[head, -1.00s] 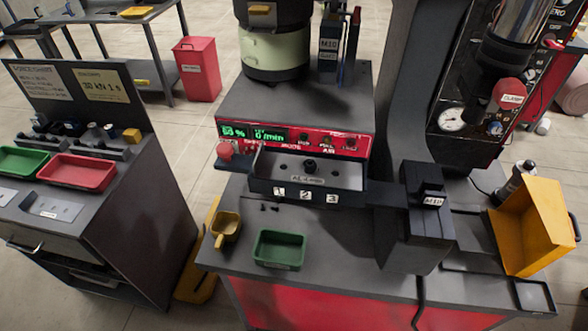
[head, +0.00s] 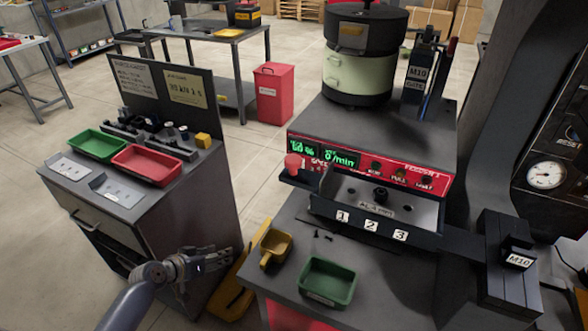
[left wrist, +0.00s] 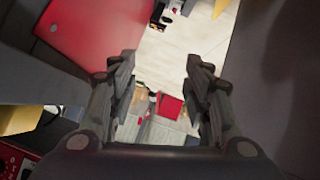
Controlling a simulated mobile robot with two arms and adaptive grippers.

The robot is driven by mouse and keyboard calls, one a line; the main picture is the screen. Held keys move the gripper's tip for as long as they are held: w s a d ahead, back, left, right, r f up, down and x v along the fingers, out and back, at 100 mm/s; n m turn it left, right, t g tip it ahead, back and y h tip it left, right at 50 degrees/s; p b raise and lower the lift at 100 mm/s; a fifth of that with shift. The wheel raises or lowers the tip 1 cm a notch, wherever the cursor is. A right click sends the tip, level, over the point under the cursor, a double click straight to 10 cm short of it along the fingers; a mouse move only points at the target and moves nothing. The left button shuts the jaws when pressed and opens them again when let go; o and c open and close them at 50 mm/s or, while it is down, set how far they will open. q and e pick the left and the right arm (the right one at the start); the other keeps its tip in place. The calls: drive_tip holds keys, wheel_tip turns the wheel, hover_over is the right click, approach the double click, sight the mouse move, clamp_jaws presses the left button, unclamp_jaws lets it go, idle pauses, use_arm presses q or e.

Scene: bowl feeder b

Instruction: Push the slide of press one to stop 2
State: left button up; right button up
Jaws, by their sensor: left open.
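A dark tray-like fixture (head: 330,205) on the front of the red-fronted machine carries white labels 1, 2 (head: 370,225) and 3. Which part is the slide of press one I cannot tell. My left gripper (head: 198,264) is left of the bench, well apart from the fixture. In the left wrist view its two fingers (left wrist: 160,80) are spread with nothing between them. My right gripper is not in view.
A yellow scoop (head: 275,246) and a green tray (head: 327,283) lie on the bench before the fixture. A red push-button (head: 293,162) sticks out left of it. A cabinet (head: 150,225) with green and red trays stands left. A gauge panel (head: 546,175) is at the right edge.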

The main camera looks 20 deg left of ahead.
use_arm(q)
drive_tip(key=w+d+r+m+t+h+b, duration=0.1)
drive_tip(key=w+d+r+m+t+h, duration=0.15)
drive_tip(key=r, duration=1.05)
drive_tip(key=w+d+r+m+t+h+b, duration=0.1)
drive_tip(key=d+r+m+h, duration=0.2)
drive_tip(key=r, duration=0.9)
drive_tip(key=m+g+h, duration=0.3)
drive_tip(key=m+h, duration=0.3)
drive_tip(key=m, duration=0.1)
approach(294, 158)
drive_tip(key=shift+n+t, duration=0.35)
drive_tip(key=shift+t, duration=0.1)
drive_tip(key=p+x, duration=0.3)
drive_tip(key=x, duration=0.5)
drive_tip(key=shift+d+f, duration=0.1)
drive_tip(key=shift+d, duration=0.25)
drive_tip(key=shift+w+d+f, duration=0.15)
drive_tip(key=shift+w+d, duration=0.25)
drive_tip(key=shift+d, duration=0.1)
drive_tip(key=shift+c, duration=0.5)
clamp_jaws()
